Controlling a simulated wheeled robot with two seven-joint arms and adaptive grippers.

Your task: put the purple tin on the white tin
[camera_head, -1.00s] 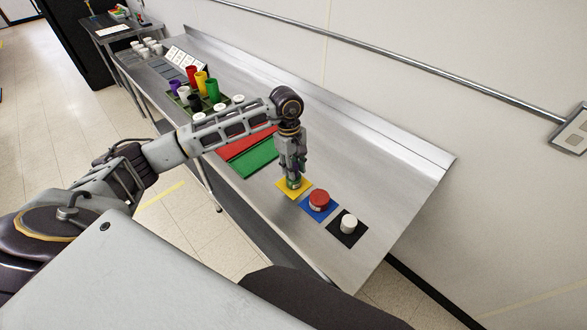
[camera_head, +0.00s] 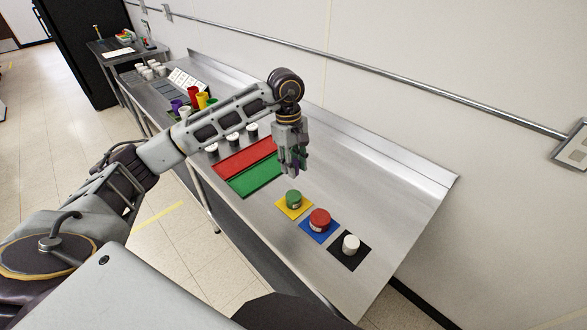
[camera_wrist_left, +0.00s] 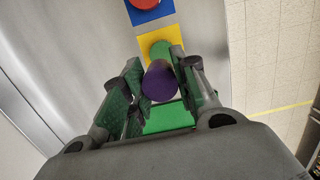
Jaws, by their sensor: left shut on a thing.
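The purple tin (camera_wrist_left: 159,82) is between the fingers of my left gripper (camera_head: 293,172), which is shut on it. In the head view the gripper is raised above the counter, and its fingers hide most of the tin. The white tin (camera_head: 350,244) stands upright on a black square, to the right of and nearer than the gripper. A green tin (camera_head: 293,199) stands on a yellow square just below the gripper in the picture. A red tin (camera_head: 320,218) stands on a blue square between the green and white tins. My right gripper is not in view.
Red (camera_head: 243,157) and green (camera_head: 255,177) strips lie left of the gripper. Several white-topped items (camera_head: 232,138) and coloured cups (camera_head: 200,98) stand further left. A wall (camera_head: 440,60) with a rail runs behind the counter (camera_head: 385,190). The counter's right part is mostly bare.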

